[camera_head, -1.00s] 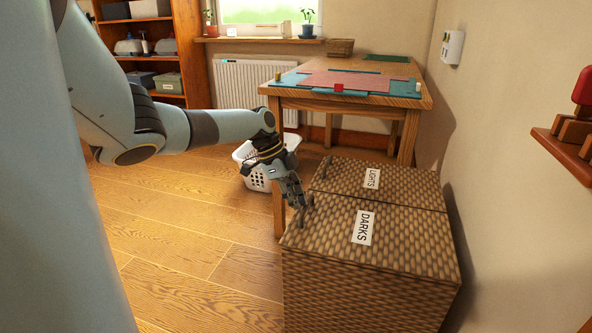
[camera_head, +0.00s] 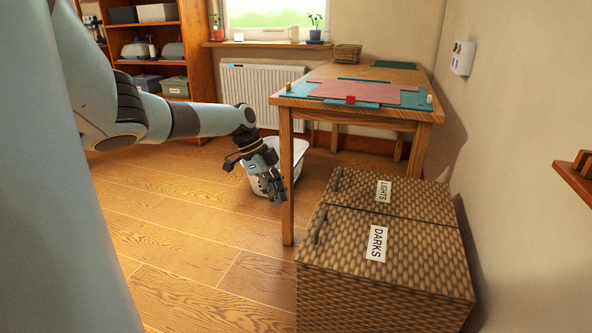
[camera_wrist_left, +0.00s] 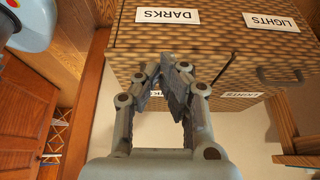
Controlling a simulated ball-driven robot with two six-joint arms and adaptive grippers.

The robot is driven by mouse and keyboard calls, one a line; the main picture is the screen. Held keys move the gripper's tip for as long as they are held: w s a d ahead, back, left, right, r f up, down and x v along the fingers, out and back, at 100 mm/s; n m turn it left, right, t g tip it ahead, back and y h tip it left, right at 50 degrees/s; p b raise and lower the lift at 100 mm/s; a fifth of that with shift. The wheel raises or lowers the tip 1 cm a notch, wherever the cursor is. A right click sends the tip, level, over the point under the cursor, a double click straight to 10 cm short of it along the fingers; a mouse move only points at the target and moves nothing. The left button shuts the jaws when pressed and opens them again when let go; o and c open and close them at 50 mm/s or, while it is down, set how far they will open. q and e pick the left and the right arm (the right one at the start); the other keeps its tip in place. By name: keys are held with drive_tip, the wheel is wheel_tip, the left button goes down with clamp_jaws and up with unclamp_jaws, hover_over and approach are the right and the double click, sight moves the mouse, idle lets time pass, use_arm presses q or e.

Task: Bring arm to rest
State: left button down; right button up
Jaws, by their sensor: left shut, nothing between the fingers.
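My left arm (camera_head: 205,120) reaches in from the left in the head view. Its left gripper (camera_head: 279,197) is shut and empty, pointing down beside the near table leg and in front of the white laundry basket (camera_head: 300,160). In the left wrist view the shut left gripper (camera_wrist_left: 174,75) shows with its fingertips close together, the wicker hamper beyond them. The hamper, labelled DARKS (camera_head: 377,244) and LIGHTS (camera_head: 384,191), has both lids closed in the head view and stands right of the gripper, apart from it. My right gripper is not in view.
A wooden table (camera_head: 436,112) with a cutting mat and pink cloth (camera_head: 362,92) stands behind the hamper. Its near leg (camera_head: 287,180) is close to the gripper. A radiator (camera_head: 262,98) and shelves (camera_head: 190,50) are at the back. The wooden floor (camera_head: 190,230) at left is clear.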

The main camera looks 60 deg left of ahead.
use_arm(q)
drive_tip(key=shift+s+a+r, duration=0.1)
drive_tip(key=shift+s+a, duration=0.5)
drive_tip(key=shift+a, duration=0.1)
drive_tip(key=s+d+f+n+g+y, duration=0.1)
drive_tip(key=s+d+f+n, duration=0.4)
drive_tip(key=s+d+f, duration=1.1)
drive_tip(key=s+d+f+n+g+y, duration=0.1)
drive_tip(key=s+d+f+n+y, duration=0.2)
drive_tip(key=s+d+f, duration=1.3)
drive_tip(key=s+f+n, duration=0.1)
drive_tip(key=s+f, duration=0.1)
drive_tip(key=s, duration=0.3)
drive_tip(key=shift+s+f+n+g+y, duration=0.3)
drive_tip(key=shift+s+f+n+g, duration=0.05)
drive_tip(key=shift+f+n+g, duration=0.05)
